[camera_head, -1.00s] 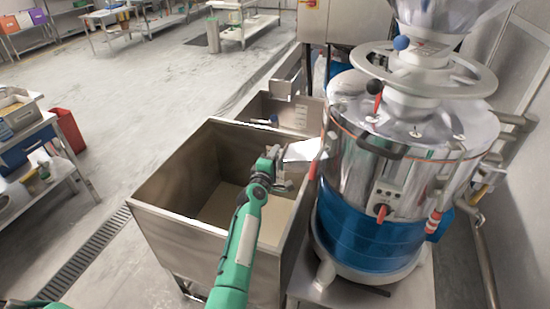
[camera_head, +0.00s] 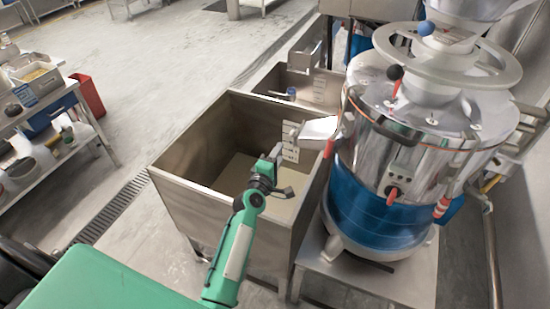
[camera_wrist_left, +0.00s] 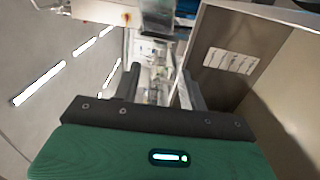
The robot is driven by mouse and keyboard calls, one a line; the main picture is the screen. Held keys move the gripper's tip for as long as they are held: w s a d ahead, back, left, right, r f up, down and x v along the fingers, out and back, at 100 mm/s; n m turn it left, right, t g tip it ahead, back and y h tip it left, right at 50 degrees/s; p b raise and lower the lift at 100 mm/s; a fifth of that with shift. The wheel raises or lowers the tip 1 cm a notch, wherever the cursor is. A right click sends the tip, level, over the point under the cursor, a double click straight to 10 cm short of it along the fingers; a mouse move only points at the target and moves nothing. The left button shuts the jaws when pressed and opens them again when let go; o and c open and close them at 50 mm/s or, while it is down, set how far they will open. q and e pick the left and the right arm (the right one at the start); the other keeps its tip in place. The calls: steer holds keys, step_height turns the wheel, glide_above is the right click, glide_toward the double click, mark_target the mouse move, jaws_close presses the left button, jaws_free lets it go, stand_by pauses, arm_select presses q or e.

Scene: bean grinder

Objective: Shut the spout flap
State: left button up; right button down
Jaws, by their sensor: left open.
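The grinder (camera_head: 400,140) is a shiny metal drum with a blue lower band. Its metal spout (camera_head: 319,129) sticks out to the left over the rim of a steel bin. A red handle (camera_head: 328,148) hangs beside the spout. I cannot make out the flap apart from the spout, nor how far open it is. My left gripper (camera_head: 281,172) is open and empty over the bin, below and left of the spout, apart from it. In the left wrist view its two dark fingers (camera_wrist_left: 160,88) are spread. My right gripper is not in view.
The steel bin (camera_head: 190,205) stands left of the grinder, with pale material at its bottom. A smaller steel bin (camera_head: 318,88) is behind it. The bin wall with a label (camera_wrist_left: 230,60) is close to the right finger. Open floor lies left.

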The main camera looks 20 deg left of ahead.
arm_select(q)
steer(key=shift+s, duration=1.05)
